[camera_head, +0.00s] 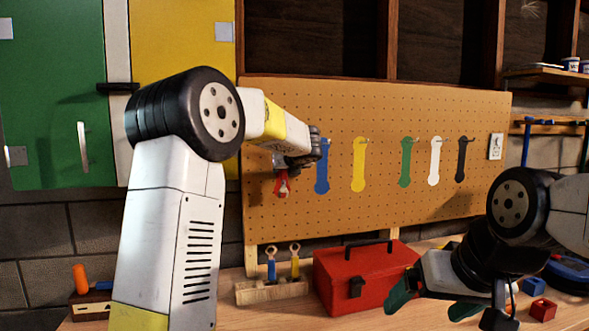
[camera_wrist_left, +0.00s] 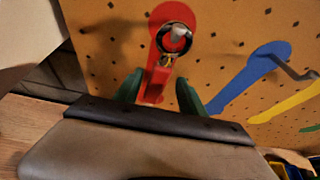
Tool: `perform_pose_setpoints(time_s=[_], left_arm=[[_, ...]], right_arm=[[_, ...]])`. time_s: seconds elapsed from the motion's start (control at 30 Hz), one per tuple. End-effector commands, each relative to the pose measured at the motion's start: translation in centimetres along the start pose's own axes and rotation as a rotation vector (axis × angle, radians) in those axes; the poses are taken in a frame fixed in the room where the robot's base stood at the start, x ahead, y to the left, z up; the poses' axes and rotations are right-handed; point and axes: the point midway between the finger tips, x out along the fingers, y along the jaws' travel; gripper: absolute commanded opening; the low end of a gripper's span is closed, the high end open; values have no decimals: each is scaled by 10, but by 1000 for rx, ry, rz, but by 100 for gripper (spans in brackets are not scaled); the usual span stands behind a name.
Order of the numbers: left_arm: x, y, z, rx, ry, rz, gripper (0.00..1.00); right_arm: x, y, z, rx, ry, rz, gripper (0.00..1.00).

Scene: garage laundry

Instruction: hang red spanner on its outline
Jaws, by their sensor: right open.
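The red spanner (camera_wrist_left: 157,82) is at the pegboard, in front of its red outline (camera_wrist_left: 165,18). In the left wrist view its metal ring end appears to be around the peg there, with the handle pointing down. It also shows small in the head view (camera_head: 282,187), below my left wrist. My left gripper (camera_wrist_left: 158,90) has its green fingers on either side of the red handle, apart, with a gap visible on the right side. The left fingers are hidden in the head view. My right gripper (camera_head: 432,300) is open and empty above the bench at the right.
Blue (camera_head: 322,168), yellow (camera_head: 358,165), green, white and black outlines with pegs continue rightward on the pegboard (camera_head: 390,205). A wooden holder (camera_head: 270,291) with blue and yellow spanners and a red toolbox (camera_head: 365,275) stand below. Small blocks (camera_head: 543,309) lie at the right.

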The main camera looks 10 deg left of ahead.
Motion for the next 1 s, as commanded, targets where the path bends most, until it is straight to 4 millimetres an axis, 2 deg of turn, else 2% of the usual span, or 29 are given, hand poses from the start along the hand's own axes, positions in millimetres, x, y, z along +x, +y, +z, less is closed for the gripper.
perform_pose_setpoints(time_s=[0.3,0.6,0.77,0.87,0.97,1.0], left_arm=[[-5,0,0,0,-1,-1,47],[-54,-1,0,0,-1,-3,47],[-72,0,0,-1,0,-1,47],[-82,9,-4,-58,18,7,47],[-99,36,-18,-249,77,33,47],[-109,51,-28,-367,113,51,47]], right_arm=[[0,0,0,0,0,0,90],[0,0,0,0,0,0,90],[0,0,0,0,0,0,90],[0,0,0,0,0,0,90],[0,0,0,0,0,0,90],[0,0,0,0,0,0,90]])
